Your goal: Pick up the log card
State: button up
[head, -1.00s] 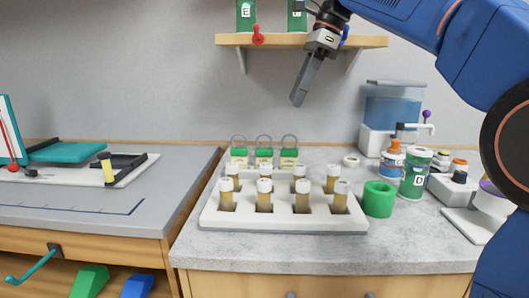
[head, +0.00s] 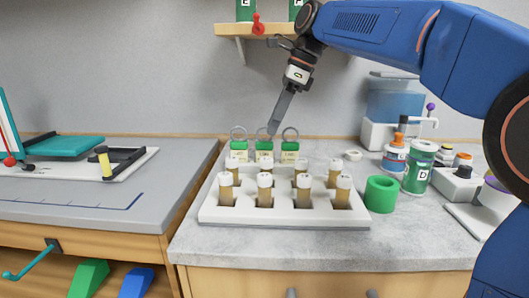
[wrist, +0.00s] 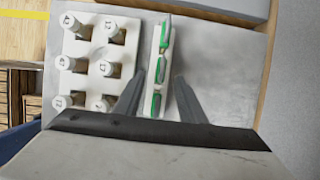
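Three upright cards with green tops, pale lower parts and grey rings stand in a row behind the vial rack: a left card (head: 239,147), a middle card (head: 264,146) and a right card (head: 289,147). Their lettering is too small to read, so I cannot tell which is the log card. In the wrist view the cards are green strips in a narrow white holder (wrist: 153,84). My gripper (wrist: 159,76) is open and empty, its fingers on either side of the row, seen from above. In the head view its tip (head: 272,132) is close to the middle card's ring.
A white rack (head: 285,218) of capped brown vials stands in front of the cards. A green ring-shaped block (head: 381,194), a green jar (head: 419,168) and a blue-labelled bottle (head: 395,155) are to the right. A wooden shelf (head: 240,30) hangs above.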

aim_at(264, 149)
jog(key=shift+x, duration=2.8)
grip_shut()
